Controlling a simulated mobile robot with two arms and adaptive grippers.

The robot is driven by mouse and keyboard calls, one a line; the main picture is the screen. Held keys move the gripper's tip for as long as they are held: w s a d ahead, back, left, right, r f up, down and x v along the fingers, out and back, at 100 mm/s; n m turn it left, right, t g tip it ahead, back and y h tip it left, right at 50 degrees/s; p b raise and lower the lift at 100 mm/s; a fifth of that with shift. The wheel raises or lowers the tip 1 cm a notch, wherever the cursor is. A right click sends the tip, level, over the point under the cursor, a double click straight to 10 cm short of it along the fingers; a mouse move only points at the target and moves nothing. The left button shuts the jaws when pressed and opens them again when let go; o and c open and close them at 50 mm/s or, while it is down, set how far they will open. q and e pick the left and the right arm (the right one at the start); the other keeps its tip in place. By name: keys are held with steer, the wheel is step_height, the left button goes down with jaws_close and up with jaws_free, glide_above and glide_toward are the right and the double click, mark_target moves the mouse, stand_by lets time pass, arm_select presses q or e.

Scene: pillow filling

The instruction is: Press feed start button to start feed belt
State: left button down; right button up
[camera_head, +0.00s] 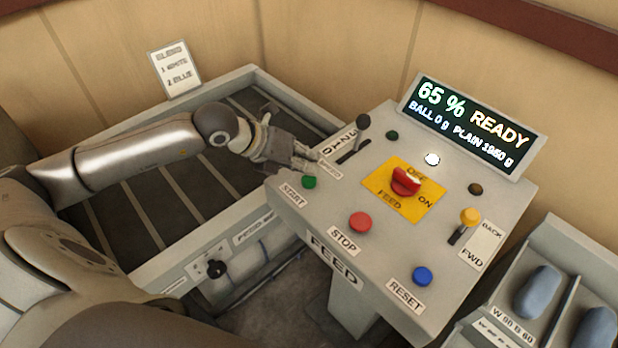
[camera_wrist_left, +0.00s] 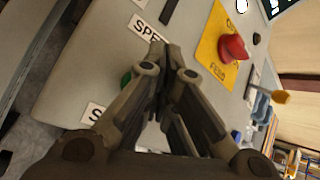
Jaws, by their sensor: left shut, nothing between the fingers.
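The green start button (camera_head: 309,182) sits at the left front of the grey feed panel (camera_head: 327,214), above a START label. My left gripper (camera_head: 312,162) is shut and empty, with its fingertips just behind the button in the head view. I cannot tell its height above the panel. In the left wrist view, the shut fingers (camera_wrist_left: 160,50) point across the panel, and part of the green button (camera_wrist_left: 126,79) shows beside the left finger. My right gripper is not in view.
The red STOP button (camera_head: 360,222), blue RESET button (camera_head: 422,275), red rotary switch (camera_head: 405,181) and yellow-knobbed lever (camera_head: 469,217) share the panel. A black lever (camera_head: 362,122) stands behind my gripper. The display (camera_head: 472,124) reads 65 % READY. A slatted bed (camera_head: 130,222) lies left.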

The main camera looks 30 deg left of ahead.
arm_select(q)
steer(key=shift+f, duration=0.1)
stand_by(0.7)
steer(key=shift+f+b, duration=0.35)
steer(key=shift+b, duration=0.35)
steer(key=shift+f+b, duration=0.55)
steer(key=shift+b, duration=0.1)
stand_by(0.4)
steer(key=shift+r, duration=0.15)
stand_by(0.3)
steer(key=shift+r+p, duration=0.4)
steer(key=shift+r, duration=0.4)
steer(key=shift+r+p, duration=1.2)
steer(key=shift+r, duration=1.35)
